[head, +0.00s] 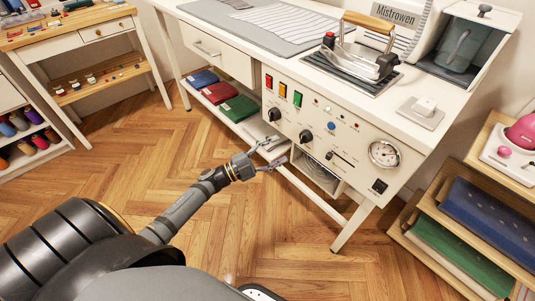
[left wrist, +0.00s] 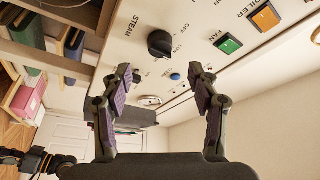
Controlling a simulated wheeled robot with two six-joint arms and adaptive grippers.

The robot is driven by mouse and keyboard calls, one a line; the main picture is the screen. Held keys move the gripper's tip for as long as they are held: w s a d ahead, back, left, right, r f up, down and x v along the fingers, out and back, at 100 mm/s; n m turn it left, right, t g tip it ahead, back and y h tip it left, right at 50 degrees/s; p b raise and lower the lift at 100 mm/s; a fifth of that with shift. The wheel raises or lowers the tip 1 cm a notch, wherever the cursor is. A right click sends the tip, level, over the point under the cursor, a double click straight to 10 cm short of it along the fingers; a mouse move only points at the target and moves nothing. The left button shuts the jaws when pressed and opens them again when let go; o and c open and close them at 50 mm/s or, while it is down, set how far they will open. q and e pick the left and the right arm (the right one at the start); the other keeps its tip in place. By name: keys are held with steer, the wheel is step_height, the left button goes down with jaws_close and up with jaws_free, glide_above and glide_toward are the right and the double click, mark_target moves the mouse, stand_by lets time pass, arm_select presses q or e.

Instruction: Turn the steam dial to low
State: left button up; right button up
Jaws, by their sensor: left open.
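The steam dial is a black round knob (left wrist: 160,43) on the cream control panel, beside the word STEAM in the left wrist view. In the head view the dial (head: 306,136) is the right one of two black knobs. My left gripper (head: 276,152) is open and empty, in front of the panel, below and left of the dial. In the left wrist view its fingers (left wrist: 161,72) are spread, with the dial beyond and above the gap, untouched.
A second black knob (head: 274,114) is left of the dial. Green (head: 298,98), orange and red switches sit above. A blue button (head: 332,125), a slider (head: 341,157) and a pressure gauge (head: 384,153) are to the right. A shelf with folded cloths (head: 222,93) stands left.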

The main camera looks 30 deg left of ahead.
arm_select(q)
steer(key=shift+v, duration=1.95)
steer(key=s+a+f+n+g+y, duration=0.1)
steer(key=a+f+n+g+y, duration=0.15)
steer(key=f+n+y, duration=0.55)
steer(key=s+a+f+n+g+y, duration=0.25)
steer(key=f+n+y, duration=0.4)
steer(key=f, duration=0.35)
steer(key=s+d+f+n+g+h, duration=0.1)
steer(key=s+d+f+n+g, duration=0.15)
steer(key=s+f+g, duration=0.45)
steer(key=s+d+f+n+g+h, duration=0.1)
steer(key=s+d+f+n+g, duration=0.2)
steer(key=s, duration=0.8)
steer(key=s+a+r+y+p, duration=0.1)
steer(key=s+a+r+p, duration=0.1)
steer(key=s+p, duration=1.5)
steer(key=a+p, duration=0.1)
steer(key=p, duration=0.6)
steer(key=shift+s+r+m+p, duration=0.15)
steer(key=shift+r+m+p, duration=0.1)
steer(key=shift+m+p, duration=0.15)
arm_select(e)
steer(key=s+d, duration=0.2)
steer(key=s, duration=0.7)
steer(key=s+d+r, duration=0.1)
steer(key=s+d, duration=0.1)
steer(key=s, duration=0.6)
steer(key=shift+s+r+h, duration=0.3)
steer(key=shift+s, duration=0.05)
